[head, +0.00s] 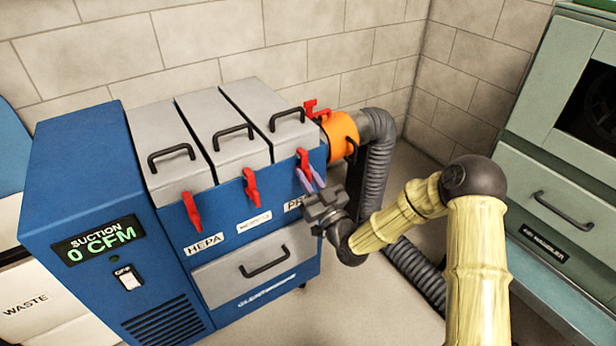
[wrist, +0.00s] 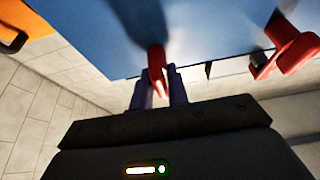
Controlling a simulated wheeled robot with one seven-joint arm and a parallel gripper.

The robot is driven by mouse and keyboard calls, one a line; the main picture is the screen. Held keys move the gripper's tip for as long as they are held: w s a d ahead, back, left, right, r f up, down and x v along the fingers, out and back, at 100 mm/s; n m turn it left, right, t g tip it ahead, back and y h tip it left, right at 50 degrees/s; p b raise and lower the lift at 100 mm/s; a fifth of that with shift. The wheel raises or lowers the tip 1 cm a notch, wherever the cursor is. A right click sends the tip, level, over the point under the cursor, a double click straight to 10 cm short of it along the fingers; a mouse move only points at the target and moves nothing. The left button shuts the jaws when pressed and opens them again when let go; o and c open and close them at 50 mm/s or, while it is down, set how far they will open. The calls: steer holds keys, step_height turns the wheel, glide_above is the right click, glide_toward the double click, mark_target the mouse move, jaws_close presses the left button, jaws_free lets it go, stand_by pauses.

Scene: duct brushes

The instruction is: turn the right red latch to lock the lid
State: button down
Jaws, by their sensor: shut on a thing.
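The right red latch (head: 304,158) is on the front of the blue machine, below the rightmost grey lid (head: 268,108). That lid looks shut. My gripper (head: 310,181) is at this latch, with its two purple fingers on either side of the latch's lower end. In the wrist view the latch (wrist: 156,60) runs down between the fingertips of my gripper (wrist: 158,92), which are shut on it. The fingers hide part of the latch, so its exact angle is hard to tell.
The middle red latch (head: 251,188) and left red latch (head: 192,211) hang on the same front. An orange collar (head: 341,133) with a grey hose (head: 374,170) is right of the machine. A drawer handle (head: 264,262) sticks out below. A green cabinet (head: 560,170) stands right.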

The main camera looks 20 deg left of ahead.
steer(key=shift+f, duration=0.15)
steer(key=c, duration=1.5)
jaws_free()
steer(key=p+v, duration=0.1)
steer(key=v, duration=1.6)
steer(key=shift+s+d+p, duration=0.15)
steer(key=shift+d+p, duration=0.1)
steer(key=shift+p, duration=0.1)
